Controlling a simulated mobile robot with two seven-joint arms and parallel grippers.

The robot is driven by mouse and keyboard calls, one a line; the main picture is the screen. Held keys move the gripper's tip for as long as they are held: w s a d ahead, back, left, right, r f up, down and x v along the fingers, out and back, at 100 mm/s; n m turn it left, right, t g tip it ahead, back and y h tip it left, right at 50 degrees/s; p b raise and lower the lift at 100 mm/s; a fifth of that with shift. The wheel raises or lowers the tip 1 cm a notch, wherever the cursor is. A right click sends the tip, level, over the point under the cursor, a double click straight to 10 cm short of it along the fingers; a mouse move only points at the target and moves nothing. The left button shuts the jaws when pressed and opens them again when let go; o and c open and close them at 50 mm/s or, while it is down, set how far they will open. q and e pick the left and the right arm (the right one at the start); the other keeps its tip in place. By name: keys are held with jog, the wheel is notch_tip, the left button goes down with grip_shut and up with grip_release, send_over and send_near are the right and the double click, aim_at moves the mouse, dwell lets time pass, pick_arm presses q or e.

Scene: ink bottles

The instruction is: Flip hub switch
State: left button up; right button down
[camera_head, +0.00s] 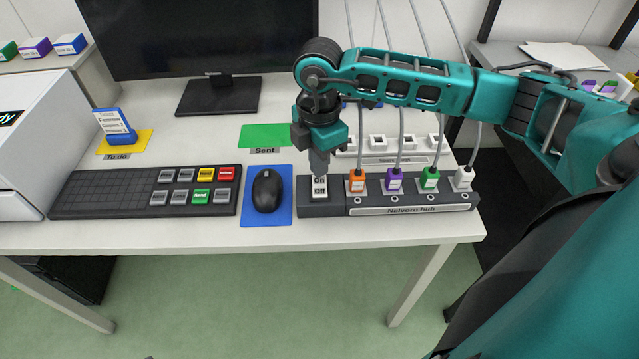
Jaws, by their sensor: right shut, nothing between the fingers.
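The network hub (412,199) is a dark grey bar near the front right of the desk, with orange, purple, green and white plugs standing in it. Its switch (320,190) is a white rocker marked On and Off at the hub's left end. My right gripper (320,174) points down just over the switch's upper part, by the On label. It is shut and empty. Whether its tips touch the switch I cannot tell. My left gripper is not in view.
A black mouse (267,190) on a blue mat lies left of the hub. A keyboard (145,192) is further left. A white socket strip (395,146) with cables stands behind the hub. A monitor (200,35) is at the back. The desk's front edge is close to the hub.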

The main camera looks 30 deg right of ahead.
dwell(0.5)
jog(key=shift+f+b, duration=0.7)
jog(key=shift+f, duration=0.3)
dwell(0.3)
jog(key=shift+r+p, duration=2.85)
jog(key=shift+r, duration=0.7)
